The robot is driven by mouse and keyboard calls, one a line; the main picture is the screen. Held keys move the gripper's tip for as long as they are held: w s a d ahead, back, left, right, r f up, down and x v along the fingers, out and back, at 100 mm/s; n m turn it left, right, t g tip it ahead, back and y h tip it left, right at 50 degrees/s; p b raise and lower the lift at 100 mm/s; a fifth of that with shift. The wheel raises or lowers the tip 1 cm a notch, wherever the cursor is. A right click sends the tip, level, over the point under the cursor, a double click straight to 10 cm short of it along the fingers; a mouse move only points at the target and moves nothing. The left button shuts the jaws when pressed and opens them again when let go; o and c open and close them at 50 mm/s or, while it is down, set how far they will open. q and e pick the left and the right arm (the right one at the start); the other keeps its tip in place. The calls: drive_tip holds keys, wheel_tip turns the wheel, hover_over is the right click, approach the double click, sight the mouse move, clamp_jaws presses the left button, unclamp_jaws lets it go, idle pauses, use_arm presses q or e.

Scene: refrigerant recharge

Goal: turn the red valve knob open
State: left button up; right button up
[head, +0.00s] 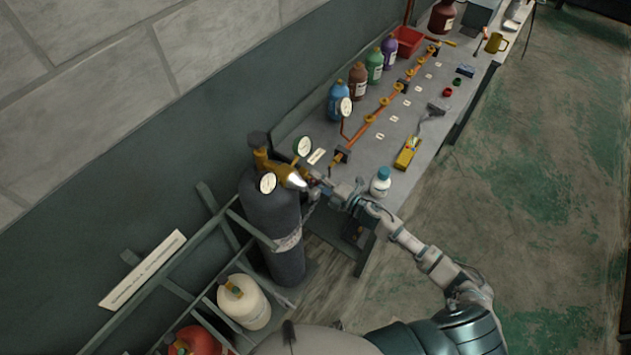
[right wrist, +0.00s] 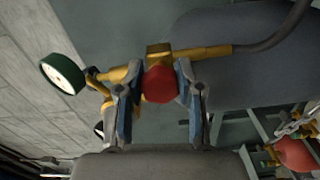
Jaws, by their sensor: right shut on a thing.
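The red valve knob (right wrist: 159,84) sits on a brass fitting (right wrist: 158,52) in the right wrist view. My right gripper (right wrist: 158,92) has its two fingers on either side of the knob and is shut on it. In the head view my right gripper (head: 318,184) is at the brass valve (head: 278,170) on top of the dark grey cylinder (head: 270,215); the knob itself is hard to make out there. A round gauge (right wrist: 62,75) is left of the knob. My left gripper does not show.
A long workbench (head: 425,140) with coloured bottles, a copper pipe and a white bottle (head: 380,182) runs to the upper right. A cream cylinder (head: 244,302) and a red cylinder (head: 195,342) stand in a rack at lower left. Open floor lies right.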

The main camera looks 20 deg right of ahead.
drive_tip(key=n, duration=0.2)
drive_tip(key=n+b, duration=0.1)
drive_tip(key=n, duration=0.2)
drive_tip(key=shift+s+f+n+b, duration=0.2)
drive_tip(key=shift+f+n+b, duration=0.1)
drive_tip(key=shift+f, duration=0.1)
drive_tip(key=shift+a+n+b, duration=0.1)
drive_tip(key=shift+n+b, duration=0.45)
drive_tip(key=shift+n, duration=1.55)
drive_tip(key=shift+r, duration=0.1)
drive_tip(key=o, duration=1.2)
drive_tip(key=shift+r, duration=0.15)
